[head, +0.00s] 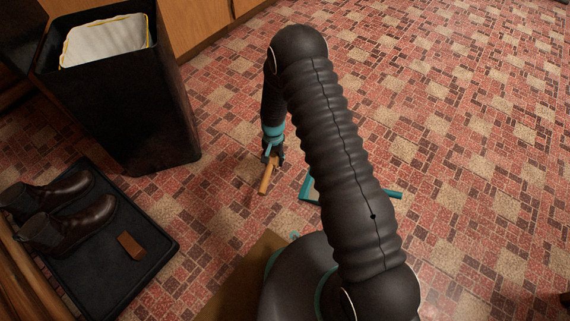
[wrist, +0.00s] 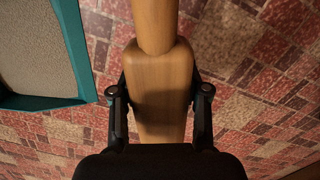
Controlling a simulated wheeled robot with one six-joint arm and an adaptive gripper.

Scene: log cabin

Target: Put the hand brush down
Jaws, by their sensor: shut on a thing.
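The hand brush is a light wooden piece (head: 265,178) hanging from my gripper (head: 272,155) in the head view, left of my arm. In the wrist view, the fingers of my gripper (wrist: 160,100) are shut on the sides of the wide wooden part of the brush (wrist: 158,75). A narrower round part runs out of the top of that picture. No bristles show. The brush appears to be above the tiled floor, but its exact height is hard to tell.
A teal-edged dustpan (head: 309,188) lies on the floor right of the brush, partly behind my arm; it also shows in the wrist view (wrist: 38,45). A black bin (head: 120,105) and a boot tray (head: 160,246) with brown boots (head: 75,222) stand left.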

